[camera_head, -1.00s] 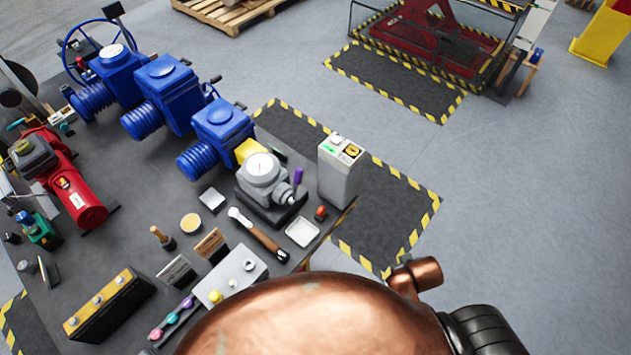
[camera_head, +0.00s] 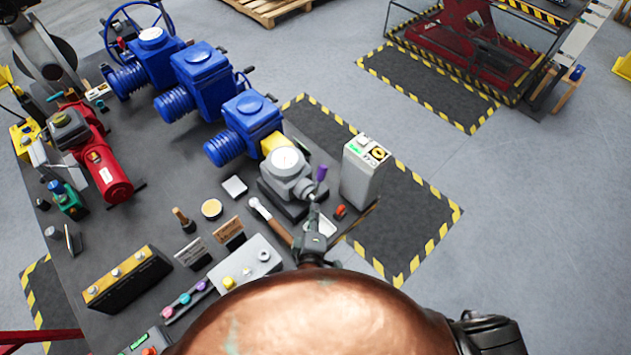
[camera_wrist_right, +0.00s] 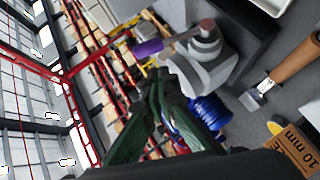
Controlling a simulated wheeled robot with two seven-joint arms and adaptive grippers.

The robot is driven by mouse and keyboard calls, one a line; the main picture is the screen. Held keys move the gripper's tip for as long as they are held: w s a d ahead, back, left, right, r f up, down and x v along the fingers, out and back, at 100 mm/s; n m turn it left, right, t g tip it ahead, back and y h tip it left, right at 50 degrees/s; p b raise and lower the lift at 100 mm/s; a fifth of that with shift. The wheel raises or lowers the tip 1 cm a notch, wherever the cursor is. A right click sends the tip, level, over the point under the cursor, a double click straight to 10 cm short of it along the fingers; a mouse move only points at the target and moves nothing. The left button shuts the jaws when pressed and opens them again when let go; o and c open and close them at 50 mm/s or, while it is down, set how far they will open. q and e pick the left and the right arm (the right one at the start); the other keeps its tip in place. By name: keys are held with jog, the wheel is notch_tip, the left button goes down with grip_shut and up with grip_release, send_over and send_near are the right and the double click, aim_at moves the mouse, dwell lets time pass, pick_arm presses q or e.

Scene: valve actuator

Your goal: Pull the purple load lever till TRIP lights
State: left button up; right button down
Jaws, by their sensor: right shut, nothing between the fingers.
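The purple load lever (camera_head: 321,174) stands upright on the right side of the grey gauge unit (camera_head: 287,185) near the bench's right edge. In the right wrist view the purple lever (camera_wrist_right: 148,48) points left from the grey unit (camera_wrist_right: 207,52). My right gripper (camera_head: 315,210) is shut and empty, just in front of the lever; its fingertips (camera_wrist_right: 172,78) lie below the purple end in the wrist view, apparently not around it. A grey box (camera_head: 361,175) beside the unit has a green-lit patch and a yellow-black knob on top; its lettering is too small to read. My left gripper is out of view.
A hammer (camera_head: 271,221) lies left of my right gripper, and a pale tray (camera_head: 325,226) lies under it. A small red-orange object (camera_head: 340,211) sits nearby. Blue actuators (camera_head: 249,118) stand behind the gauge unit. Striped floor mats (camera_head: 415,215) lie to the right.

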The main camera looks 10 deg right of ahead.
jog(key=a+r+n+t, duration=0.1)
jog(key=a, duration=0.1)
jog(key=p, duration=0.4)
send_over(318, 183)
jog(key=s+a, duration=0.1)
jog(key=s, duration=0.2)
notch_tip(318, 183, down, 3)
jog(key=shift+w+r, duration=0.1)
